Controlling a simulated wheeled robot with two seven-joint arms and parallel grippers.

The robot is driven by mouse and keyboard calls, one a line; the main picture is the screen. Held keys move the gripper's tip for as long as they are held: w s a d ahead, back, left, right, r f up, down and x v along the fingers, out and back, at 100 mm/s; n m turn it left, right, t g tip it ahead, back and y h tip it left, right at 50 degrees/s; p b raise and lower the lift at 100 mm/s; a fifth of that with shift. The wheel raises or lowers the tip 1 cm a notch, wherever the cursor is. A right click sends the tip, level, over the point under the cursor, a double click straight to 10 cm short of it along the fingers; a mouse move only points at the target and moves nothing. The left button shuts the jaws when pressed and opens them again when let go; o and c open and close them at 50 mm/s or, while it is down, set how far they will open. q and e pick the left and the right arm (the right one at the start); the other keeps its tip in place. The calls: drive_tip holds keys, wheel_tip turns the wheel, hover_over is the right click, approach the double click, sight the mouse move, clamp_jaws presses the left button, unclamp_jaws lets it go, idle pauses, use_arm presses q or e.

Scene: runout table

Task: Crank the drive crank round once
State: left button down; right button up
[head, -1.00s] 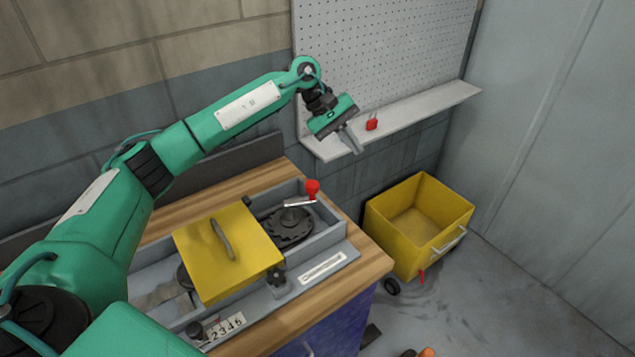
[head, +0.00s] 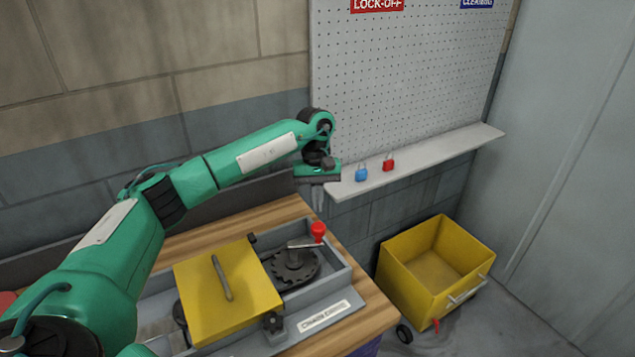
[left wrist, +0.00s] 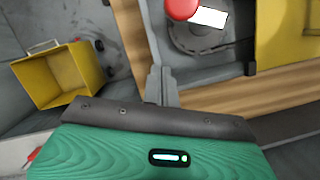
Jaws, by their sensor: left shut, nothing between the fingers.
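The drive crank has a red knob (head: 318,230) on a grey arm (head: 302,243) above a dark toothed wheel (head: 297,272), in a grey tray-like housing on the bench. In the left wrist view the red knob (left wrist: 183,8) is at the top edge, partly cut off. My left gripper (head: 318,207) points down above and behind the knob, at the bench's far edge. Its fingers (left wrist: 161,85) are shut and empty, apart from the knob. My right gripper is not in view.
A yellow cover with a handle (head: 205,290) sits left of the wheel. A shelf (head: 430,164) carries a blue padlock (head: 361,174) and a red padlock (head: 388,162) right of the gripper. A yellow cart (head: 400,285) stands on the floor at right.

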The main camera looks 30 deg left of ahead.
use_arm(q)
drive_tip(key=p+x, duration=0.1)
drive_tip(key=x, duration=0.2)
drive_tip(key=shift+s+f, duration=0.1)
drive_tip(key=shift+f, duration=0.1)
drive_tip(key=s+d+p, duration=0.2)
drive_tip(key=s, duration=0.1)
drive_tip(key=shift+s+d, duration=0.1)
drive_tip(key=shift+d, duration=0.15)
drive_tip(key=shift+a+f, duration=0.1)
